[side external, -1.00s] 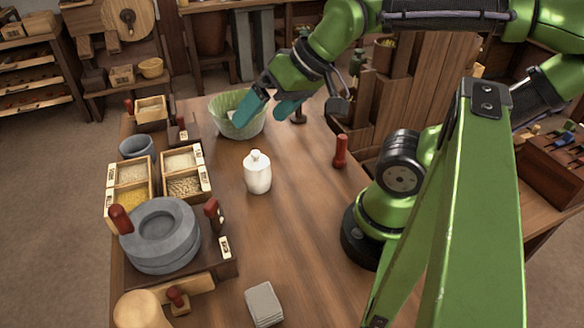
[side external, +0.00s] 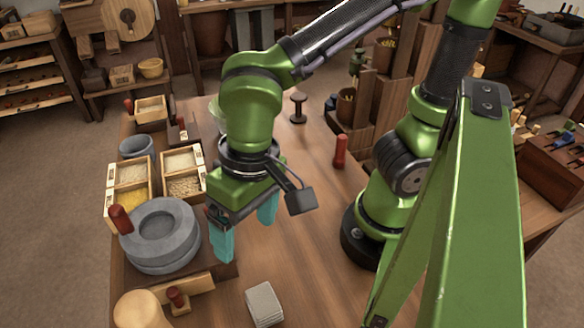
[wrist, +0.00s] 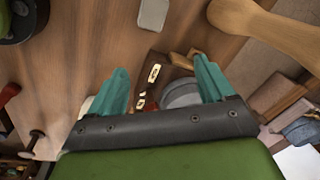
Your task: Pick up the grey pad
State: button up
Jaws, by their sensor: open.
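The grey pad (side external: 263,304) lies flat on the wooden table near the front edge in the side view. It looks like a small stack of square pieces. In the wrist view the grey pad (wrist: 153,14) shows at the top edge, partly cut off, beyond the fingertips. My gripper (side external: 245,230) is open and empty, with teal fingers pointing down above the table, behind the pad and beside the quern. In the wrist view my gripper (wrist: 160,70) has its fingers spread wide, with nothing held between them.
The grey stone quern (side external: 160,235) stands on a wooden base to the left of my gripper. A pale rounded wooden object (side external: 140,310) is at front left. Wooden boxes of grain (side external: 130,172) stand behind the quern. A red peg (side external: 340,152) stands at right. Table right of the pad is clear.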

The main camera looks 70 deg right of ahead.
aim_at(263, 300)
jog(key=f+m, duration=0.2)
jog(key=f, duration=0.2)
jog(key=s+a+f+m+h, duration=0.1)
jog(key=f, duration=0.3)
jog(key=s+a+f+m, duration=0.1)
jog(key=f+m, duration=0.1)
jog(key=f, duration=0.2)
jog(key=shift+s+a+m+g, duration=0.1)
jog(key=shift+s+m+g, duration=0.1)
jog(key=shift+m+g, duration=0.15)
jog(key=shift+s+a+f, duration=0.1)
jog(key=shift+f, duration=2.65)
jog(key=shift+c, duration=0.3)
jog(key=c, duration=1)
jog(key=shift+r, duration=0.1)
